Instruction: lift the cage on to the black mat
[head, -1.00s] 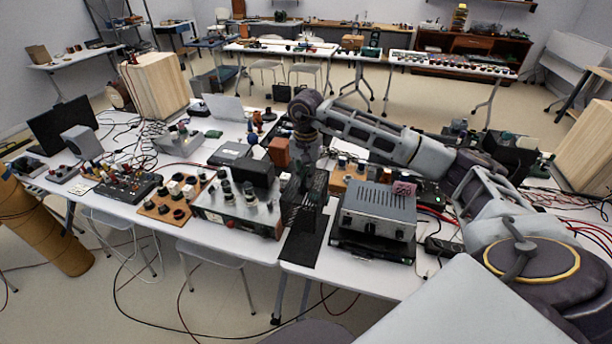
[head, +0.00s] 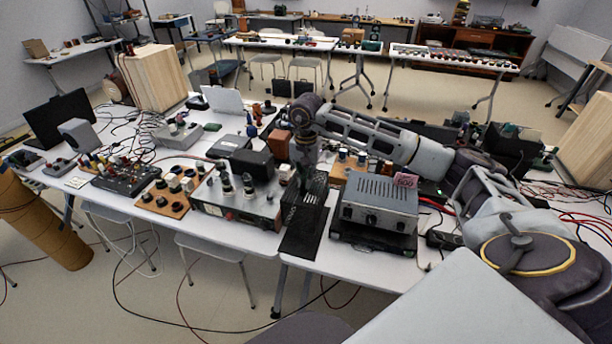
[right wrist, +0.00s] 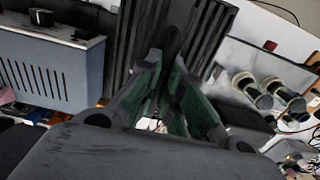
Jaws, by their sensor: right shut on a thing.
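The cage (head: 314,190) is a dark slatted box in the middle of the head view. My right gripper (head: 306,168) points down and is shut on it. The black mat (head: 302,243) is a narrow dark strip at the table's front edge, just below the cage in the picture. Whether the cage touches the mat or hangs above it, I cannot tell. In the right wrist view, the green-padded fingers of my right gripper (right wrist: 168,80) reach to the black slats of the cage (right wrist: 210,28). My left gripper is not in view.
A grey vented amplifier (head: 378,205) stands close right of the mat, and also shows in the right wrist view (right wrist: 50,70). A tube chassis (head: 235,202) stands close on the left. Cables and instruments crowd the white table (head: 325,262); little is free.

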